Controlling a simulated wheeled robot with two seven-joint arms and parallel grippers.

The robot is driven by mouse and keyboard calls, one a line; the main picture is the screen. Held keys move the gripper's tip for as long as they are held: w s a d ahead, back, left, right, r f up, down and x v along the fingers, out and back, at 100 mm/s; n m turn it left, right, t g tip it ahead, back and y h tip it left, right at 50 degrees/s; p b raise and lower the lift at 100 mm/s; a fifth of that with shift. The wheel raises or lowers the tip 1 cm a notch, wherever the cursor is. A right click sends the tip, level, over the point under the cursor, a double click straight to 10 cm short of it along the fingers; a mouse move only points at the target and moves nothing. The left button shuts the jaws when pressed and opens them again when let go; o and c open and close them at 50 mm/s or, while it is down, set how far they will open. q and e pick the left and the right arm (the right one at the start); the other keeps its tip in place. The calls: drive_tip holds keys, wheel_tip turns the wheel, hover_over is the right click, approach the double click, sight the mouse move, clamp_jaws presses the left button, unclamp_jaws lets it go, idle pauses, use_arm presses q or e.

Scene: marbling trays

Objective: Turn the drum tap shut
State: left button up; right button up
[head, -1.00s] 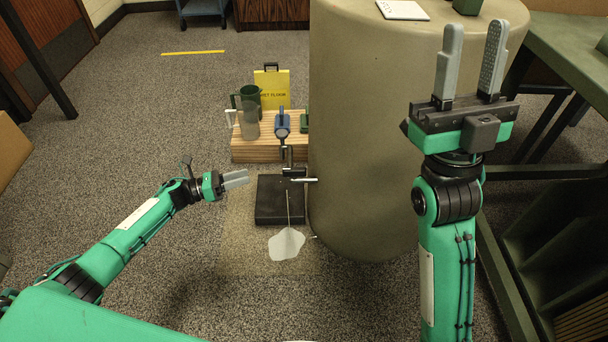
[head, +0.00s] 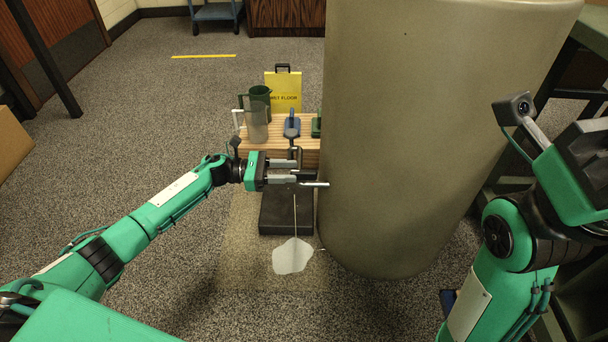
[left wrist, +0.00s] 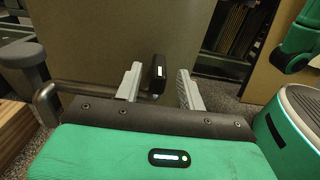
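The drum (head: 420,130) is a large beige cylinder right of centre. Its tap has a metal pipe (head: 316,184) out of the drum's left side and a dark handle (head: 304,175). A thin pale stream (head: 295,215) runs below the tap to a whitish puddle (head: 292,257). My left gripper (head: 292,171) is open at the tap. In the left wrist view, the black handle (left wrist: 158,72) stands between the spread fingers, apart from both; a curved metal pipe (left wrist: 50,98) lies to the left. My right arm is at the right edge; its fingertips are out of frame.
A black slab (head: 286,222) lies under the tap on a mat (head: 240,235). Behind stands a wooden bench (head: 270,143) with a clear jug (head: 256,124), a green jug (head: 262,95) and a blue-handled item (head: 292,126). A yellow sign (head: 287,88) is behind it.

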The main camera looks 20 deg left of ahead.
sight(304, 171)
use_arm(q)
drive_tip(key=b+x, duration=0.1)
drive_tip(key=x, duration=0.4)
clamp_jaws()
